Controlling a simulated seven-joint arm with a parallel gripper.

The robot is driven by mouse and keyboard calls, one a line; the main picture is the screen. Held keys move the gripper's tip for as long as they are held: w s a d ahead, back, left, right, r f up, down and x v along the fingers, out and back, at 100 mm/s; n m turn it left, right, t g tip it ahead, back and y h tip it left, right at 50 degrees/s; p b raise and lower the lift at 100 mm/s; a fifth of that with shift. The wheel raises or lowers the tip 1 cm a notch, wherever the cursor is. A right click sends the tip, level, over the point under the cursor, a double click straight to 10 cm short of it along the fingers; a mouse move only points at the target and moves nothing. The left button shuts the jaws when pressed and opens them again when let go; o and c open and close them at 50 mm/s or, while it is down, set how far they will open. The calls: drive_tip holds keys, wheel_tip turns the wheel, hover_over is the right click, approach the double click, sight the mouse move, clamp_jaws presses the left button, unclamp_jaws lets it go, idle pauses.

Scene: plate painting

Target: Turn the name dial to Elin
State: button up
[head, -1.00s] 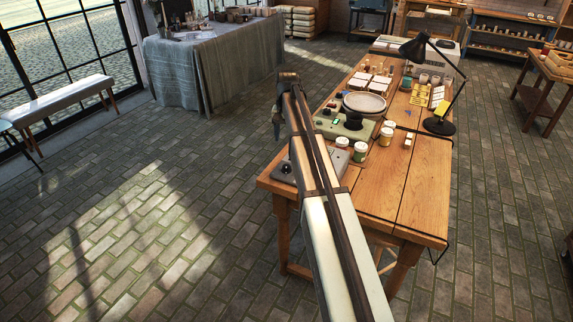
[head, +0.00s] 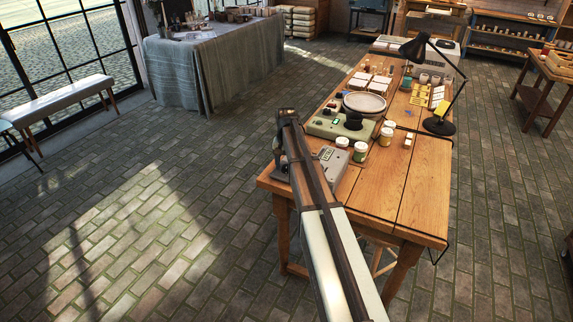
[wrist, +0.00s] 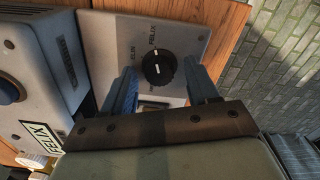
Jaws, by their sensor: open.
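The name dial (wrist: 158,68) is a round black knob with a white mark on a grey panel (wrist: 190,38). The mark points up, roughly toward the printed FELIX; ELIN is printed to its left. My gripper (wrist: 160,74) is open, with one blue finger on each side of the dial. I cannot tell whether the fingers touch it.
Paint jars (head: 360,151), a round plate (head: 365,103) and a black lamp (head: 438,125) are farther right and back. The table's near right part is clear.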

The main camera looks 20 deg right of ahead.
drive_tip(key=c, duration=1)
drive_tip(key=shift+c, duration=0.2)
drive_tip(key=n, duration=0.4)
drive_tip(key=shift+n, duration=2.9)
drive_tip(key=o, duration=1)
